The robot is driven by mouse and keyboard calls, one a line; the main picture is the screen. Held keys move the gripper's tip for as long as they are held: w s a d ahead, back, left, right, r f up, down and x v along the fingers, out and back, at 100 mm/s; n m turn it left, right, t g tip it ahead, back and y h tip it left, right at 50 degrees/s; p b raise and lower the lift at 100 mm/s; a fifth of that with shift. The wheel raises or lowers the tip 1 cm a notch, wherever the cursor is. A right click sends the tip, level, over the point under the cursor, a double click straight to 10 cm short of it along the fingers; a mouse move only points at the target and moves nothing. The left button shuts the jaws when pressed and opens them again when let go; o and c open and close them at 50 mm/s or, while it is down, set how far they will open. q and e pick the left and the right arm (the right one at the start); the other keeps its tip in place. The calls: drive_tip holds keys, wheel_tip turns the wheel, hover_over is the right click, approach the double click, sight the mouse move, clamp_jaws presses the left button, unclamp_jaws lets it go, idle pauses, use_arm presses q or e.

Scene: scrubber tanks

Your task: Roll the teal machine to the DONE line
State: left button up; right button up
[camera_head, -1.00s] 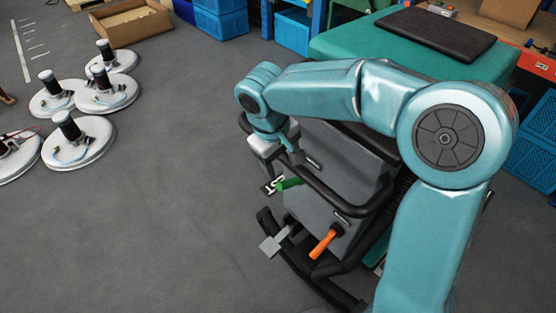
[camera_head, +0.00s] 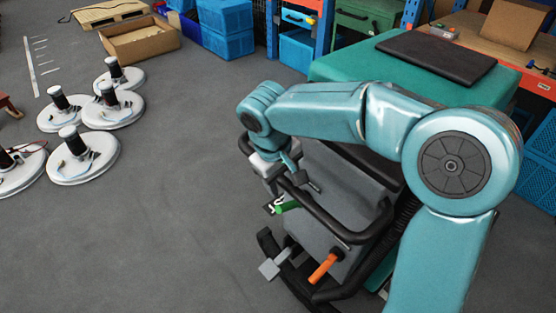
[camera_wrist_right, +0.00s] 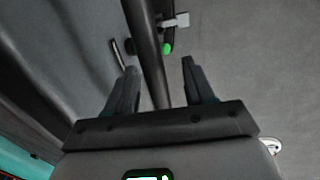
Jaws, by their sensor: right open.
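The teal machine (camera_head: 335,68) stands on the right, with a dark pad on top and a grey rear panel facing me. Its black handle bar (camera_head: 325,222) loops out from the rear. A green lever (camera_head: 286,207), an orange lever (camera_head: 322,269) and a grey pedal (camera_head: 269,269) show at the rear. My right gripper (camera_head: 303,181) is at the bar's upper left part. In the wrist view the right gripper (camera_wrist_right: 160,82) is open, with the bar (camera_wrist_right: 147,50) running between its fingers; contact cannot be told. My left gripper is out of view. No readable DONE marking shows.
Several round white scrubber heads with black motors (camera_head: 113,108) lie on the left floor. White floor marks (camera_head: 33,68) are at the far left. A cardboard box (camera_head: 139,41), blue crates (camera_head: 226,45) and a workbench (camera_head: 510,50) stand behind. The middle floor is clear.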

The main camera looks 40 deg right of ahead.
drive_tip(key=a+r+p, duration=0.2)
drive_tip(key=a+r, duration=0.1)
drive_tip(key=r, duration=1.2)
drive_tip(key=shift+r, duration=0.15)
drive_tip(key=shift+s+a, duration=0.1)
